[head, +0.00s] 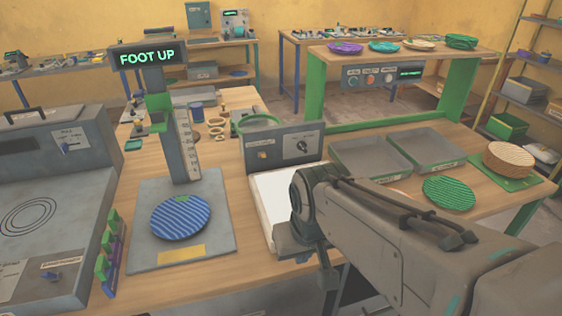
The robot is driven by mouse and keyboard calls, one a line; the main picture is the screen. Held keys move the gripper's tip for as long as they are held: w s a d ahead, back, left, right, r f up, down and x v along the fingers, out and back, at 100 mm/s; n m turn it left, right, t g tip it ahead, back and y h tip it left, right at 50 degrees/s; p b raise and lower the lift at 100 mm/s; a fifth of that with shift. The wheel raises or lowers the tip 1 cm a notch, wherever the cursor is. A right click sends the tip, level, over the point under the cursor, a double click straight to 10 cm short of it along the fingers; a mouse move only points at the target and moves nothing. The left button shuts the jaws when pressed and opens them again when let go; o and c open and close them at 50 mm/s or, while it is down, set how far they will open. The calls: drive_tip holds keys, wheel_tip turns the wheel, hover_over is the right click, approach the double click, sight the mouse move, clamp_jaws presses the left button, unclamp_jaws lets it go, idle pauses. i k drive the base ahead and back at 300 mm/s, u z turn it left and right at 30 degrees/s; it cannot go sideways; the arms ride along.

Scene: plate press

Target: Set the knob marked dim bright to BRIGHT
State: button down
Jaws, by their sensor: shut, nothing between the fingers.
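A grey box with an upright panel (284,150) stands in the middle of the table, behind a white lit-looking pad (272,198). A dark knob (302,146) sits on a pale label plate at the panel's right, and a small brass-coloured knob (262,155) is at its left. The print is too small to read, so I cannot confirm which knob is marked dim bright, or its setting. My gripper (318,262) is low in front of the panel, over the pad's right front edge, shut and empty. It is apart from both knobs, and my wrist hides part of the pad.
A blue plate (180,215) lies on a stand below a FOOT UP display (148,56). A grey machine (45,215) is at left.

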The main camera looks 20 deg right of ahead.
sight(301, 145)
drive_tip(key=u, duration=1.25)
drive_tip(key=k, duration=0.9)
drive_tip(key=z, duration=1.25)
drive_tip(key=i, duration=0.5)
